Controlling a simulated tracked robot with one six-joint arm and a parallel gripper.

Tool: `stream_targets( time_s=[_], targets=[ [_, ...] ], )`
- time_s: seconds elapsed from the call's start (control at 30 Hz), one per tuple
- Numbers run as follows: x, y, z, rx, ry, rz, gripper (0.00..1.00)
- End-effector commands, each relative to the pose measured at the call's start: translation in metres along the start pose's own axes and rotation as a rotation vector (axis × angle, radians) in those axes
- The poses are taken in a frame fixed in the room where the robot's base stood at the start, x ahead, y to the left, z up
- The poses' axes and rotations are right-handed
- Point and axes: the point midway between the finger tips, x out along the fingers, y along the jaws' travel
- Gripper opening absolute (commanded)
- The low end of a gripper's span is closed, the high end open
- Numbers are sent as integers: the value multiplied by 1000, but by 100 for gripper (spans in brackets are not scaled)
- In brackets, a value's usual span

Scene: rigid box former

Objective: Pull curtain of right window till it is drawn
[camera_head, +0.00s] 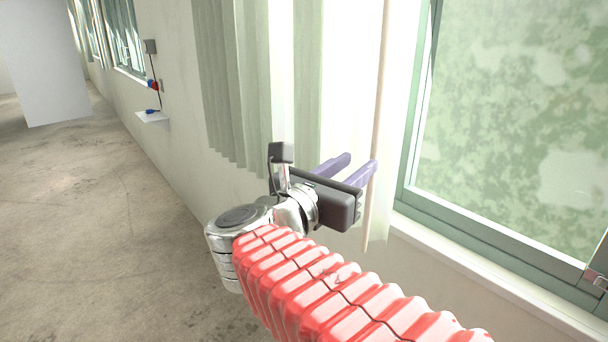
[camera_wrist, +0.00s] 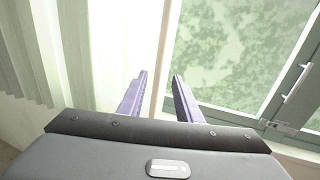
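The pale green curtain (camera_head: 232,80) hangs in folds left of the window (camera_head: 520,110) in the head view. It also shows at the left of the wrist view (camera_wrist: 30,50). A thin beige rod (camera_head: 380,80) hangs beside the curtain, before the window's left side. My gripper (camera_head: 360,160) is open, its two purple fingers apart and pointing toward the window wall. In the wrist view, the rod (camera_wrist: 164,45) runs down between the two fingers (camera_wrist: 160,76) as seen. Contact between rod and fingers cannot be made out.
The window sill (camera_head: 470,265) runs below the window at the right. A window handle (camera_head: 597,280) is at the lower right. Farther left are another window (camera_head: 122,35), a small wall shelf (camera_head: 152,117) and a white panel (camera_head: 45,65). The concrete floor (camera_head: 90,200) is clear.

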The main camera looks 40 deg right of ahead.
Motion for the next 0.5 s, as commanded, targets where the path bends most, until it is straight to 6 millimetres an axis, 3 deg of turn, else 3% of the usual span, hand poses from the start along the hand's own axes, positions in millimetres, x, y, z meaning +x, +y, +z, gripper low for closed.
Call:
stream_targets(
  time_s=[0.5],
  targets=[
    [-37,0,-1,1,1,2,32]
  ],
)
